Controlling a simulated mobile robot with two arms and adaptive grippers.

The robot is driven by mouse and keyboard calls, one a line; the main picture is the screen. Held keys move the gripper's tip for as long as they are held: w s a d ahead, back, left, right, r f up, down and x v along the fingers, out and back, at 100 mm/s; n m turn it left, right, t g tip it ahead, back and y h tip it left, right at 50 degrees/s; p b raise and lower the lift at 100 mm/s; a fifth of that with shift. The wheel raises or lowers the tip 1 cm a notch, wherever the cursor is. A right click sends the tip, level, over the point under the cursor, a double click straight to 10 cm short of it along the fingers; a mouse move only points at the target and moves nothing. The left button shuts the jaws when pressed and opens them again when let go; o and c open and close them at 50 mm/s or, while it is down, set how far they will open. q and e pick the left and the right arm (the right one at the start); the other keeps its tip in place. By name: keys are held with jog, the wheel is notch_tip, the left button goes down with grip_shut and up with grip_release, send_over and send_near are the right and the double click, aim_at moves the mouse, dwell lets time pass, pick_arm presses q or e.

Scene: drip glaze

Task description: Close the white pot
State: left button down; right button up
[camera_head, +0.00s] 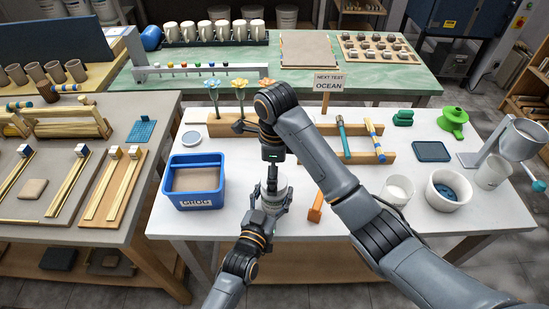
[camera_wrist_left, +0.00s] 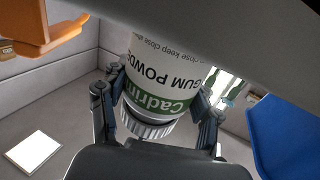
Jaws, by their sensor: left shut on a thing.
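The white pot (camera_head: 281,185) stands at the front middle of the white table, partly hidden by my grippers. In the left wrist view the pot (camera_wrist_left: 168,72) has a green band and "GUM POWDER" lettering, and appears upside down. A ribbed pale lid-like ring (camera_wrist_left: 148,125) sits at its end nearest my palm; I cannot tell how tightly it is seated. My left gripper (camera_head: 268,196) is shut on the pot, with a finger on each side. My right gripper (camera_head: 271,176) points down over the pot; its fingertips are too small to read.
A blue tub (camera_head: 194,203) stands left of the pot. An orange block (camera_head: 315,208) is close on the right. A round pale dish (camera_head: 191,138) lies behind the tub. White cups and a bowl (camera_head: 447,191) stand further right. A wooden rack with flowers is behind.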

jog(key=n, duration=0.2)
jog(key=r+n, duration=0.1)
jog(key=n, duration=0.2)
jog(key=shift+w+a+r, duration=0.1)
jog(key=shift+w+a, duration=0.1)
jog(key=n, duration=0.2)
jog(key=r+n, duration=0.1)
jog(key=n, duration=0.2)
jog(key=shift+a, duration=0.15)
jog(key=n, duration=0.5)
jog(key=shift+w+r, duration=0.1)
jog(key=shift+r, duration=0.25)
jog(key=n, duration=0.5)
jog(key=shift+a+r, duration=0.1)
jog(key=shift+r, duration=0.25)
jog(key=n, duration=0.5)
jog(key=shift+r, duration=0.35)
jog(key=n, duration=0.5)
jog(key=shift+r, duration=0.3)
jog(key=n, duration=0.6)
jog(key=shift+s+d+r+n, duration=0.2)
jog(key=shift+d+r+n, duration=0.1)
jog(key=shift+r+n, duration=0.1)
jog(key=n, duration=0.4)
jog(key=shift+s+d+r+n, duration=0.15)
jog(key=shift+n, duration=0.25)
